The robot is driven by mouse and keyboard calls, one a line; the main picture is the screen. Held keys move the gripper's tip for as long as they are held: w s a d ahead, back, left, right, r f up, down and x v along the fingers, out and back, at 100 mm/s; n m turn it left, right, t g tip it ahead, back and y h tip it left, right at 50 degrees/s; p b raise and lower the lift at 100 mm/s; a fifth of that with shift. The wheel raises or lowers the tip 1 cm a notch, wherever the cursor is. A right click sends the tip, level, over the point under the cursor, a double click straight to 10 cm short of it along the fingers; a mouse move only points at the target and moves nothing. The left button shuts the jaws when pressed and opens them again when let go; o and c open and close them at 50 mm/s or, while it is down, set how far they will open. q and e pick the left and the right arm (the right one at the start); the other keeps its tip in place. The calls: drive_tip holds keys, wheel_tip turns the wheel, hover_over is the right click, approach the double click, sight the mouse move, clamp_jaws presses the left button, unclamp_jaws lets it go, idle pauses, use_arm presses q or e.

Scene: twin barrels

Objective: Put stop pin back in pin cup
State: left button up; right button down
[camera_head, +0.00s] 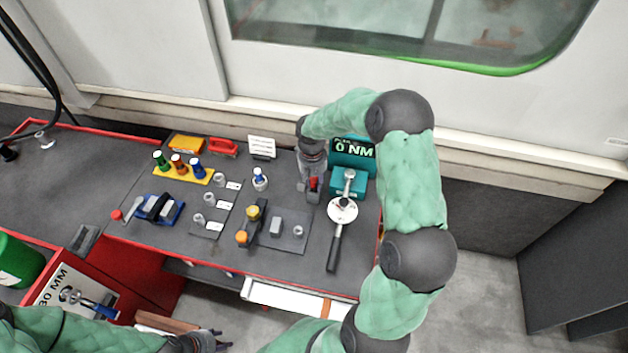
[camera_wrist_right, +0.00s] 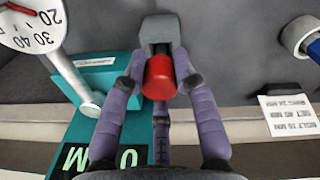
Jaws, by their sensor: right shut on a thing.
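A grey block (camera_wrist_right: 158,30) lies directly beyond the red head in the right wrist view; whether the two touch is unclear. A pale round cup (camera_head: 260,184) with a blue-topped piece in it stands left of the gripper, and its rim shows at the wrist view's upper right (camera_wrist_right: 294,38). I cannot tell which is the pin cup. My left gripper (camera_head: 207,342) is low at the bottom edge, its fingers unclear.
The teal torque meter (camera_head: 352,147) reads 0 NM; a wrench with a round dial (camera_head: 342,210) lies before it. A white label card (camera_head: 262,146) stands behind the cup. A yellow rack (camera_head: 181,173) of coloured drivers and a dark fixture (camera_head: 252,227) stand left.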

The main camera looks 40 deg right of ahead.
drive_tip(key=shift+f+b, duration=0.65)
drive_tip(key=shift+f, duration=0.35)
drive_tip(key=c, duration=1)
unclamp_jaws()
drive_tip(key=shift+o, duration=0.6)
drive_tip(key=shift+r, duration=0.15)
drive_tip(key=r, duration=1.1)
drive_tip(key=shift+w+a+r, duration=0.1)
drive_tip(key=shift+a+r, duration=0.15)
drive_tip(key=shift+r, duration=0.15)
